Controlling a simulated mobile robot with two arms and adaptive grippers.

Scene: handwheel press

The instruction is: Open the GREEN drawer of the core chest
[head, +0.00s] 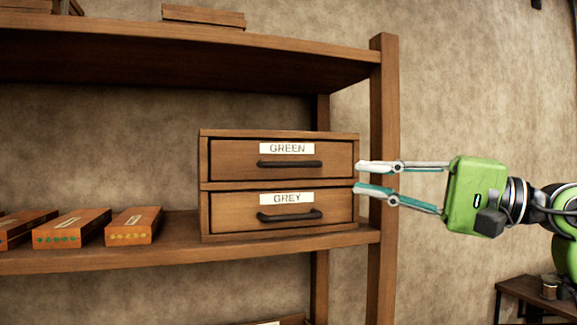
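The wooden core chest (204,190) stands on a shelf, with two drawers one above the other. The upper drawer is the GREEN drawer (230,160), with a white label and a dark bar handle (290,164). It looks shut. Below it is the GREY drawer (230,213) with a similar handle (289,215), also shut. My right gripper (358,177) comes in from the right with its fingers apart and nothing between them. Its fingertips are by the chest's right edge, right of both handles; contact cannot be told. My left gripper is not in view.
The shelf's wooden upright (383,270) stands just right of the chest, behind my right fingers. Several orange-brown boxes (133,226) lie on the shelf (170,257) at the left. An upper shelf board (190,62) hangs over the chest. A small table (525,287) is at lower right.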

